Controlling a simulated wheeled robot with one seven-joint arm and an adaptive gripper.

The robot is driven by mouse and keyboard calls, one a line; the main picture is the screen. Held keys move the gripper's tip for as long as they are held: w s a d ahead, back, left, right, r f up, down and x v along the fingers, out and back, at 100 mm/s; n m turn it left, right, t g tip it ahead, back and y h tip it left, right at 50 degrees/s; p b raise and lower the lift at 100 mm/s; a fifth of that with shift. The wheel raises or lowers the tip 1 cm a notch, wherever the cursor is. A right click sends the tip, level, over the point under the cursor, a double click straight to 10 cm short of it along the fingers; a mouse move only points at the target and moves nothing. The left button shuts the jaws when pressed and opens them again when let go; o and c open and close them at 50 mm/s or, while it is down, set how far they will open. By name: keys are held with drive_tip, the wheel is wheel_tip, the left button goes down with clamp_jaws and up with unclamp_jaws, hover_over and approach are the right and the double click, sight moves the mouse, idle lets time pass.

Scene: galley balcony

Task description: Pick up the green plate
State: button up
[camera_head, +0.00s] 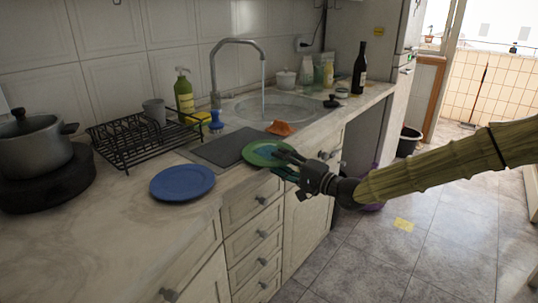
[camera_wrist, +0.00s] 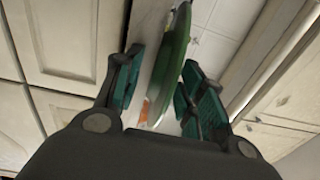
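The green plate (camera_head: 262,151) lies near the counter's front edge, beside the dark mat. My gripper (camera_head: 285,163) is at the plate's right, front-side rim. In the wrist view the green plate (camera_wrist: 176,55) appears edge-on between the two teal-padded fingers of my gripper (camera_wrist: 162,75). The fingers are open, one on each side of the rim. A gap shows between the left finger and the plate; the right finger is close to the plate, and I cannot tell if it touches. The fingers hide part of the plate's rim in the head view.
A blue plate (camera_head: 182,183) lies left of the green plate. An orange item (camera_head: 281,128) sits just behind it, near the sink (camera_head: 276,108) with running water. A black dish rack (camera_head: 130,143) and a pot (camera_head: 34,146) stand left. Drawers (camera_head: 255,232) are below the counter edge.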

clamp_jaws()
drive_tip(key=shift+r, duration=0.1)
